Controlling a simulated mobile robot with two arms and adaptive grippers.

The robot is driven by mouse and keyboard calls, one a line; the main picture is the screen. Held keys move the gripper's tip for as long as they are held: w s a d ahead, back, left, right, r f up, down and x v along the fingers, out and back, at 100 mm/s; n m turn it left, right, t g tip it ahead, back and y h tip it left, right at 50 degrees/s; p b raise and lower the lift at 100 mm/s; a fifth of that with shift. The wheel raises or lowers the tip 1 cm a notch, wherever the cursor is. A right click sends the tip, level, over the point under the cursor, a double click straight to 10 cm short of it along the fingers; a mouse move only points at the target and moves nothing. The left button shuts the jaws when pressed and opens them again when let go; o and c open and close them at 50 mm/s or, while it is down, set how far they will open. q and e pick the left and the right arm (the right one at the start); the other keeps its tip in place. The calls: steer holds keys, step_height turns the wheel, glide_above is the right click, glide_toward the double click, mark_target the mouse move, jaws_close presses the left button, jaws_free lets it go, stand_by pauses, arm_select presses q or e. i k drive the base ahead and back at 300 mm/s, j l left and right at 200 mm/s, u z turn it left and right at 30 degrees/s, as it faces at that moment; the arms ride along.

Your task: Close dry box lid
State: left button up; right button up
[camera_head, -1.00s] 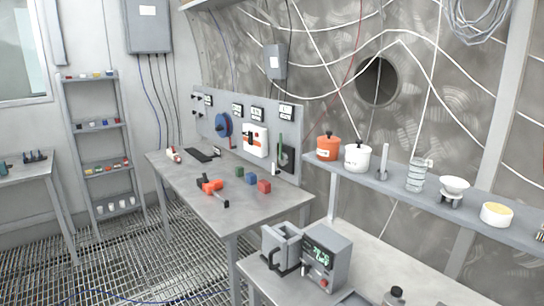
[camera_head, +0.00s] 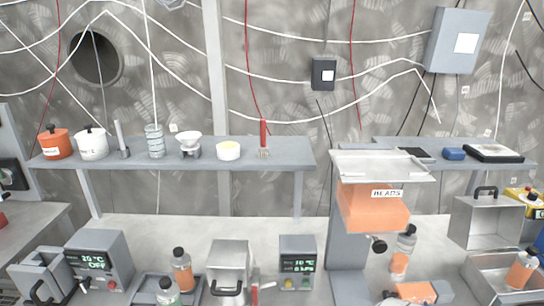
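A grey metal box at the far right of the bench (camera_head: 476,281) looks like the dry box. It is open, and its lid (camera_head: 485,224), a flat panel with a black handle, stands upright at the back of the box. An orange bottle with a dark cap (camera_head: 521,270) is in or at the box; the right picture edge cuts this area off. Neither of my grippers is in view.
An orange bin labelled BEADS (camera_head: 373,211) stands on a grey column left of the box. Bottles (camera_head: 401,256) are beside it. A handled metal container (camera_head: 230,270) and small display units (camera_head: 297,262) stand further left. A shelf (camera_head: 270,152) runs above.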

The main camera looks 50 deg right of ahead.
mark_target(477, 222)
steer(key=z, duration=3.05)
steer(key=i+l, duration=0.1)
steer(key=l, duration=0.4)
